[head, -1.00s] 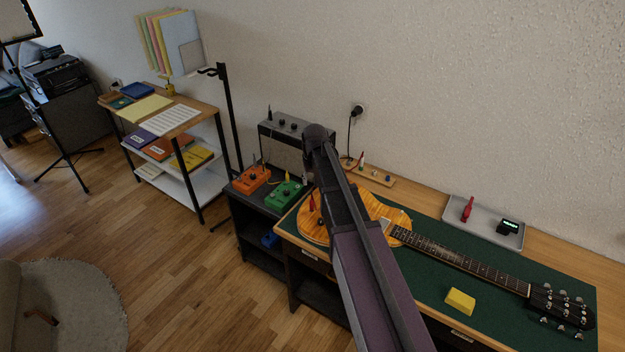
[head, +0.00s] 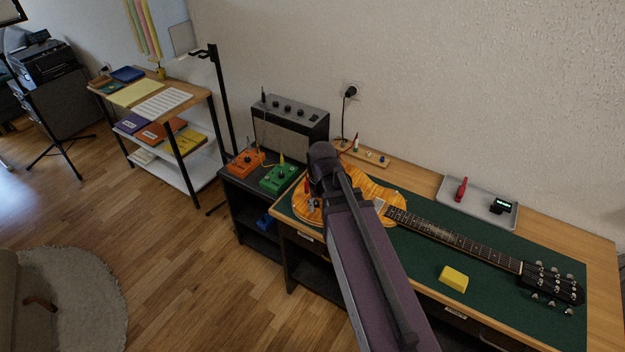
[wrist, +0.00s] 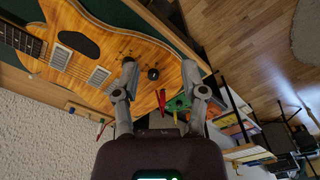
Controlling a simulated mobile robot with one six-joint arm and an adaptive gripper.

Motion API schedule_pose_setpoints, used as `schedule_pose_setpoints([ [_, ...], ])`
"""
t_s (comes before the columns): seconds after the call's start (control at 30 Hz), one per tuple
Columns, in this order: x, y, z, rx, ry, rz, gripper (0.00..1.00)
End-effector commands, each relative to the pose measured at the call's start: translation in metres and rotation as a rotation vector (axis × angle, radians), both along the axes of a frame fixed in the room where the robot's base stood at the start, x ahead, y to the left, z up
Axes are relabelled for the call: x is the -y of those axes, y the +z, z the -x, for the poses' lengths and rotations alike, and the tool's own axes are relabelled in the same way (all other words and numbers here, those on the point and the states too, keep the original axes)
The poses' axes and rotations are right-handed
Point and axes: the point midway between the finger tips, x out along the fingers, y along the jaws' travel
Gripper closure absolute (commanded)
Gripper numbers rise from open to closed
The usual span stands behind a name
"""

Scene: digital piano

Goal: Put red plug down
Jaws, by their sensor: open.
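A red plug (wrist: 162,100) shows in the wrist view between my fingers, over the edge of the orange guitar (wrist: 95,50). A small red piece, likely the same plug (head: 307,186), shows at the left end of the guitar body (head: 375,196) in the head view. My gripper (wrist: 158,70) is open, with one finger on each side of the plug. I cannot tell whether the plug touches the guitar or a finger. In the head view my arm hides the gripper's fingers and part of the guitar.
A green pedal (head: 279,179) and an orange pedal (head: 244,163) stand on the dark shelf beside the bench, near an amplifier (head: 290,116). A wooden strip (head: 372,157) with small plugs lies behind the guitar. A yellow block (head: 454,278) and grey tray (head: 450,187) are farther right.

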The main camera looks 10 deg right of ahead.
Motion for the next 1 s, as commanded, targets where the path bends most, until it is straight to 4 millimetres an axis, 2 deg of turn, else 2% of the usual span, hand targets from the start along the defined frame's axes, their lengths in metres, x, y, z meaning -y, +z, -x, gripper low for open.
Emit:
schedule_pose_setpoints([
  [0.03,0.000,0.000,0.024,-0.010,0.000,0.001,0.45],
  [0.1,-0.001,0.000,0.039,-0.020,0.000,0.001,0.45],
  [0.2,-0.001,0.000,0.051,-0.029,0.000,0.001,0.45],
  [1.0,-0.001,-0.004,0.053,-0.033,0.000,0.001,0.45],
])
